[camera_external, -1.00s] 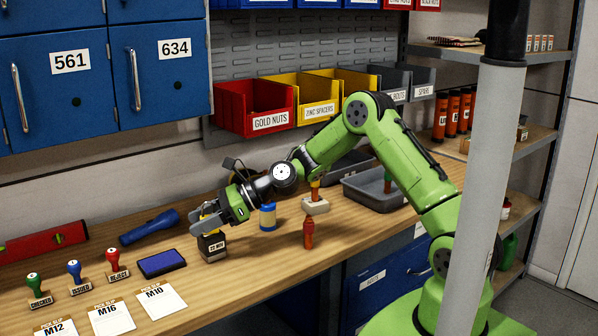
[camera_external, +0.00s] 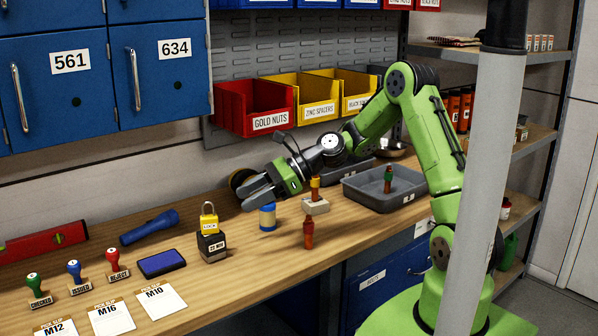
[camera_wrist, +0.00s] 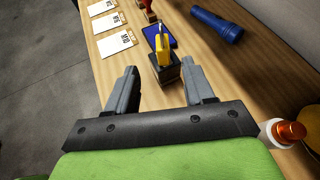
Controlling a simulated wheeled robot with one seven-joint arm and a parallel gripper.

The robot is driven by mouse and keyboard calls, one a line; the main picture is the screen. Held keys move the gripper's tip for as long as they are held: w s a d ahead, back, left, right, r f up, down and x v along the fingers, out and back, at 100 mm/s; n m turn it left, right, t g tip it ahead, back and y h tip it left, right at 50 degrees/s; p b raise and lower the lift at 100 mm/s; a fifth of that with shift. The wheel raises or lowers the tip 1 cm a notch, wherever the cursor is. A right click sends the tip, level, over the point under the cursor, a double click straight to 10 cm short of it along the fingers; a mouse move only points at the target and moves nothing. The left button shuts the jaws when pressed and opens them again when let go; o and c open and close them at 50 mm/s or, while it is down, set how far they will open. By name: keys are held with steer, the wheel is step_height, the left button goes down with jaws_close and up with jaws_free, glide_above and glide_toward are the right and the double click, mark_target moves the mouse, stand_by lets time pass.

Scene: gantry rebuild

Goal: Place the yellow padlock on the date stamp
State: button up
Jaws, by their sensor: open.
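The yellow padlock (camera_external: 209,222) stands upright on top of the black date stamp (camera_external: 212,247) on the wooden bench. In the wrist view the padlock (camera_wrist: 162,48) also shows on the stamp (camera_wrist: 168,72), beyond my fingertips. My gripper (camera_external: 252,194) is open and empty, up and to the right of the padlock and apart from it. In the wrist view my two fingers (camera_wrist: 160,82) are spread wide, with bare bench between them.
A blue ink pad (camera_external: 162,263), a blue flashlight (camera_external: 150,227) and several handled stamps (camera_external: 113,264) lie left of the date stamp. A blue-and-white container (camera_external: 267,217), an orange-red item (camera_external: 308,233) and a grey tray (camera_external: 365,190) are to the right.

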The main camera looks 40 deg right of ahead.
steer(key=s+d+r+n+h, duration=0.2)
steer(key=s+d+n+h, duration=0.2)
steer(key=s+n, duration=0.3)
steer(key=s+d+r+n+h, duration=0.3)
steer(key=s+d+n, duration=0.4)
steer(key=s, duration=0.4)
steer(key=s+d+r+n+h, duration=0.2)
steer(key=s+d+n+h, duration=0.3)
steer(key=s+n, duration=0.2)
steer(key=shift+s+d+r+t, duration=0.15)
steer(key=shift+s+d+t, duration=0.25)
steer(key=shift+s, duration=0.6)
steer(key=shift+a, duration=0.1)
